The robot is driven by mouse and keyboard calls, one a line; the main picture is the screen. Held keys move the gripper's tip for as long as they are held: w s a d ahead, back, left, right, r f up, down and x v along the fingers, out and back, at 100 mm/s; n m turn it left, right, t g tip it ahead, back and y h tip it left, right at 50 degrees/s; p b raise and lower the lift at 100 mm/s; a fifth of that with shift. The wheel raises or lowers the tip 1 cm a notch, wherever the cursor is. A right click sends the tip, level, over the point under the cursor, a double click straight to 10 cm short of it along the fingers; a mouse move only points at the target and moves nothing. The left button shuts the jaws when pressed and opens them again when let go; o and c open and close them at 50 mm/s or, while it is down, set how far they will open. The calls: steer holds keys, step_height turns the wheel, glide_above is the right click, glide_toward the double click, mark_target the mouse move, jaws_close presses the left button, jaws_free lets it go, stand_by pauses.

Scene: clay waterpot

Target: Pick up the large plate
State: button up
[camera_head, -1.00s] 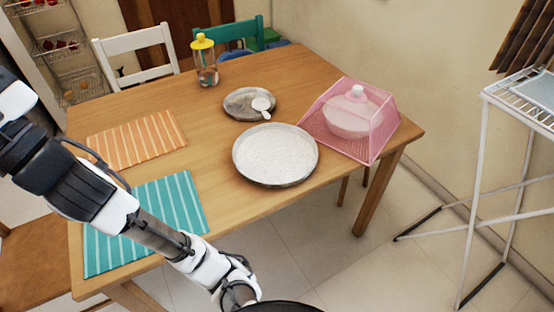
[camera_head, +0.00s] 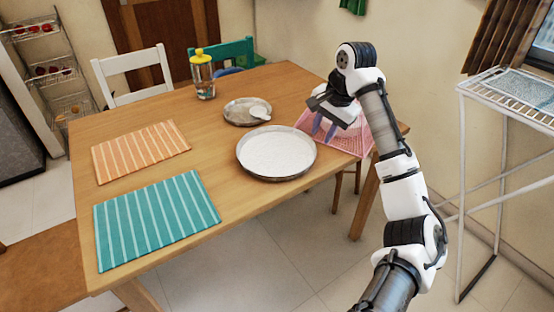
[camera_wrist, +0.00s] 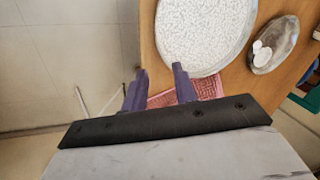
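The large plate (camera_head: 277,152) is round, with a speckled white face and a grey rim. It lies flat near the table's right front edge. It also shows at the top of the wrist view (camera_wrist: 203,35), beyond my fingers. My gripper (camera_head: 323,130) is above the right side of the table, to the right of the plate and over the pink mesh cover. In the wrist view its two purple fingers (camera_wrist: 160,72) are spread apart with nothing between them. I see no contact with the plate.
The pink mesh cover (camera_head: 357,143) is partly hidden by my arm. A smaller grey plate (camera_head: 237,117) with a white spoon (camera_head: 261,112) lies behind the large plate. A yellow-lidded jar (camera_head: 203,77) stands farther back. Orange (camera_head: 140,150) and teal (camera_head: 155,220) placemats lie left. Floor is open in front.

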glide_toward(309, 172)
steer(key=shift+w+a+f, duration=0.2)
steer(key=shift+p+x, duration=0.6)
steer(key=shift+x, duration=2.4)
steer(key=shift+w+a, duration=0.15)
steer(key=shift+a, duration=0.05)
steer(key=shift+c, duration=0.5)
steer(key=shift+r, duration=0.1)
jaws_close()
